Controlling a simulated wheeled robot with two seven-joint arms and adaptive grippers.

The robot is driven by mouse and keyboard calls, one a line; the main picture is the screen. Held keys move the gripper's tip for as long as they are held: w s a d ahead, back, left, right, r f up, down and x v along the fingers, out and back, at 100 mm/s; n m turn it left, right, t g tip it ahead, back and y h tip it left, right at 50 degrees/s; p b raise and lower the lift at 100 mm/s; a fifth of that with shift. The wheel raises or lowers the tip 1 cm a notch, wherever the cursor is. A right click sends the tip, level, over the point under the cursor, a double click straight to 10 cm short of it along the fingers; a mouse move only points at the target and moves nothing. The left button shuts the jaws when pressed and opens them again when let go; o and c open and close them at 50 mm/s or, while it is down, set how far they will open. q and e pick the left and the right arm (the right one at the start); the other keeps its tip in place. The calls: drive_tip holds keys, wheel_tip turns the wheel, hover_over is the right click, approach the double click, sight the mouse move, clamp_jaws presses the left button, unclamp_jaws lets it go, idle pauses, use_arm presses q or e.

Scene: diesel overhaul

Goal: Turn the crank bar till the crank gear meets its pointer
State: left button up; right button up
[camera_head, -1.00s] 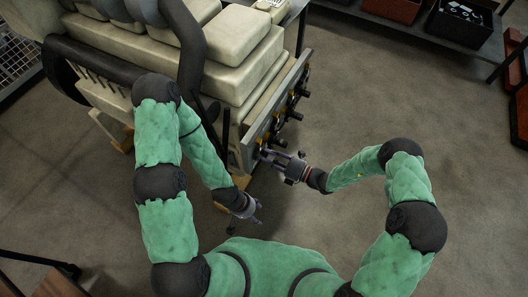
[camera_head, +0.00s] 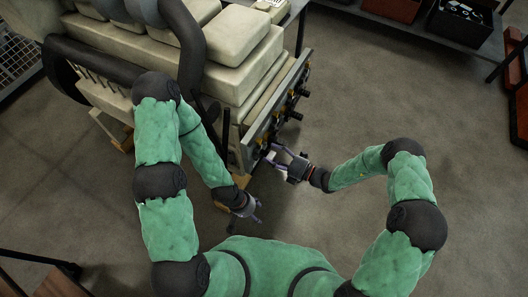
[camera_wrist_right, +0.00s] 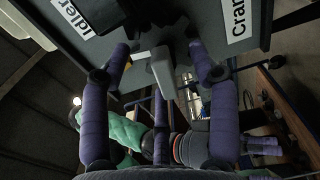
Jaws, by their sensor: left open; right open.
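The engine's front plate (camera_head: 272,118) carries a row of dark gears and knobs, seen edge-on from above. My right gripper (camera_head: 271,154) is open at the plate's near lower end. The crank label (camera_wrist_right: 238,20) is partly cut off. I cannot make out the crank gear or its pointer. My left gripper (camera_head: 255,216) is open and empty, below the plate's near end.
The cream engine block (camera_head: 225,60) fills the upper left. An idler label (camera_wrist_right: 72,18) shows in the wrist view. A dark shelf with a red bin (camera_head: 393,9) and a black bin (camera_head: 462,24) stands at the back right. The floor right of the plate is clear.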

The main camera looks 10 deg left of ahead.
drive_tip(key=v, duration=0.6)
drive_tip(key=shift+p, duration=0.3)
drive_tip(key=shift+s+d, duration=0.1)
